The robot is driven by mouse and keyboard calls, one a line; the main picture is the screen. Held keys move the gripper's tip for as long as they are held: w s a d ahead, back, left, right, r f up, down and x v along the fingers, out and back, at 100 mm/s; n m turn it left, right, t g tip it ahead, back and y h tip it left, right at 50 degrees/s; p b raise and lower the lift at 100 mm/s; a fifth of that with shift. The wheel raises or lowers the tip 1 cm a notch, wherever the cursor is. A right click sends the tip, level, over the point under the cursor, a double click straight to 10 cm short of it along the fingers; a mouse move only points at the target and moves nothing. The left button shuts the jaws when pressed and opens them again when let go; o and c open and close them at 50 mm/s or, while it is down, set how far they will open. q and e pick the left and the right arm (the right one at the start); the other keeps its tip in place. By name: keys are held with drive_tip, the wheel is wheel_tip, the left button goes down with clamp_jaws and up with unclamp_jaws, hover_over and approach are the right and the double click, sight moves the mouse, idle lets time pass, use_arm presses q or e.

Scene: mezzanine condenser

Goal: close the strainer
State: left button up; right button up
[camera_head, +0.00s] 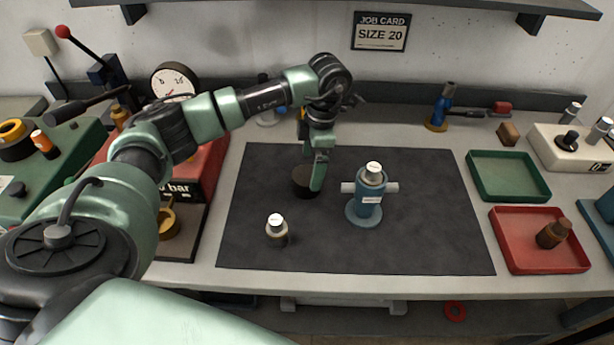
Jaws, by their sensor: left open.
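My left gripper (317,182) points down over the mat, just left of the strainer, and is open. A dark round cap-like piece (304,184) is at its fingertips; I cannot tell whether it stands between the fingers or behind them. A small dark piece with a white top (277,232) stands nearer, front left. My right gripper is not in view.
A green tray (508,196) looks empty at the right. A red tray (512,262) holds a brown fitting (553,233). A job card (380,31) on the wall reads SIZE 20. A gauge (174,82) stands behind my left arm. The mat's right part is clear.

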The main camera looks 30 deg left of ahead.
sight(307, 175)
use_arm(q)
drive_tip(key=shift+s, duration=0.1)
drive_tip(key=f, duration=0.1)
drive_tip(key=f+p, duration=0.1)
drive_tip(key=f, duration=0.1)
drive_tip(key=a+f+p, duration=0.1)
drive_tip(key=shift+s+a+f, duration=0.1)
drive_tip(key=shift+s+f, duration=0.1)
drive_tip(key=shift+s, duration=0.1)
drive_tip(key=shift+f, duration=0.3)
drive_tip(key=shift+c, duration=0.4)
drive_tip(key=c, duration=1.5)
